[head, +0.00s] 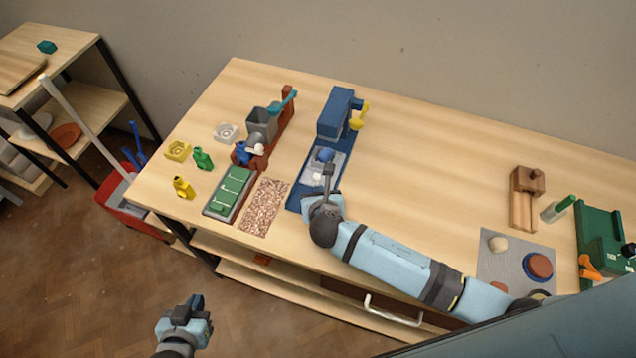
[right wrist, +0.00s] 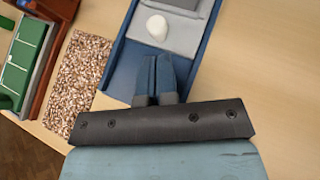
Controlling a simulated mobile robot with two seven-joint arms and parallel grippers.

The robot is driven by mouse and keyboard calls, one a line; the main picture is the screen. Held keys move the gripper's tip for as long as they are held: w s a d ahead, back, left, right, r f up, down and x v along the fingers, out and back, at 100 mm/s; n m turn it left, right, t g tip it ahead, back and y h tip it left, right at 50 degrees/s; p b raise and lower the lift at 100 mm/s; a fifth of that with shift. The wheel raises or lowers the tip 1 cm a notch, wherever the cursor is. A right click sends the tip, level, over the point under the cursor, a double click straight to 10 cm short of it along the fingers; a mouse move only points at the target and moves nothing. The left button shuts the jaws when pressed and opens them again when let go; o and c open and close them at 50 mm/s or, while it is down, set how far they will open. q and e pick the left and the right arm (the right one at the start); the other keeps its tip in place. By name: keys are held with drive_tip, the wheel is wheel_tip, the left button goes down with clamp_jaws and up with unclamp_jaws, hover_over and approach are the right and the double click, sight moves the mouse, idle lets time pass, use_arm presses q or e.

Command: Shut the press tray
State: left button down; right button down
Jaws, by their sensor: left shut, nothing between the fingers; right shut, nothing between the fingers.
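The blue press (head: 335,115) stands near the back of the table, with a yellow handle on its right side. Its grey press tray (head: 338,163) sticks out toward the front on a long blue base (head: 293,203). A blue piece and a small white lump lie on the tray. In the right wrist view the tray (right wrist: 180,40) shows at the top with the white lump. My right gripper (head: 328,168) is shut and empty at the tray's front end; contact cannot be told. It also shows in the right wrist view (right wrist: 157,60). My left gripper (head: 196,301) is shut and empty, over the floor.
Left of the press are a speckled mat (head: 265,207), a green-topped tray (head: 231,190), a brown-based machine with a grey hopper (head: 262,121) and small bottles. A grey mat (head: 510,265) and a wooden block (head: 524,200) lie right. The table's middle back is clear.

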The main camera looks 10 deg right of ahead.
drive_tip(key=shift+w+d, duration=0.1)
drive_tip(key=shift+w, duration=0.8)
drive_tip(key=shift+w+f, duration=0.1)
drive_tip(key=shift+w, duration=0.2)
use_arm(q)
drive_tip(key=shift+w+d, duration=0.2)
drive_tip(key=shift+w, duration=0.2)
drive_tip(key=shift+s+a, duration=0.1)
drive_tip(key=shift+s, duration=0.05)
use_arm(e)
drive_tip(key=shift+w+d, duration=0.1)
drive_tip(key=shift+d, duration=0.05)
drive_tip(key=w+d, duration=0.2)
drive_tip(key=w, duration=0.1)
drive_tip(key=shift+d, duration=0.1)
use_arm(q)
drive_tip(key=shift+s+r, duration=0.15)
drive_tip(key=shift+s, duration=0.1)
